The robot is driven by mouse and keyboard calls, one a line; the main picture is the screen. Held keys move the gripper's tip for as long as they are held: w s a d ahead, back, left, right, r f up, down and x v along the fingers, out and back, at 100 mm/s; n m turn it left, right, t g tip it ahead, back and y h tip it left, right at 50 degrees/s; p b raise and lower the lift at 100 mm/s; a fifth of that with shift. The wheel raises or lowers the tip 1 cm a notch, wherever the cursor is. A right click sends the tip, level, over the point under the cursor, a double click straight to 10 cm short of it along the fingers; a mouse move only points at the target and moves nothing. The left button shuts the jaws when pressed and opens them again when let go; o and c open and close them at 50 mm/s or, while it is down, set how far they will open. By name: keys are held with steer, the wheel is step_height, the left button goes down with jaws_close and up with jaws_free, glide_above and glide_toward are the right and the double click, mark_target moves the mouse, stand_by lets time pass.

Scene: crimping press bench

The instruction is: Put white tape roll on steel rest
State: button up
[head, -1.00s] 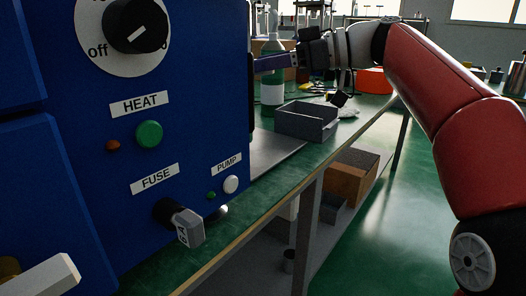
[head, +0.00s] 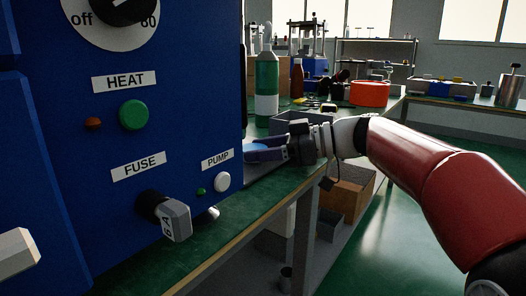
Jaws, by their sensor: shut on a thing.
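My gripper (head: 256,152) is low over the bench, just right of the blue machine's edge, with its fingers pointing left. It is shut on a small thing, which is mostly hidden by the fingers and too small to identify. I cannot make out the white tape roll for certain. A flat grey plate (head: 258,172) lies on the bench below the gripper, partly hidden. It may be the steel rest, but I cannot tell.
The blue machine (head: 70,190) with knobs fills the left. A grey open bin (head: 288,121) stands behind my gripper. A green-and-white bottle (head: 266,85) and an orange round thing (head: 369,93) stand farther back. The bench's front edge (head: 250,222) runs below.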

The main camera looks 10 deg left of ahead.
steer(key=o, duration=0.9)
steer(key=shift+o, duration=0.2)
steer(key=s+v, duration=0.1)
steer(key=v, duration=1.1)
steer(key=shift+w+p, duration=0.3)
steer(key=shift+w, duration=0.1)
steer(key=shift+r, duration=0.1)
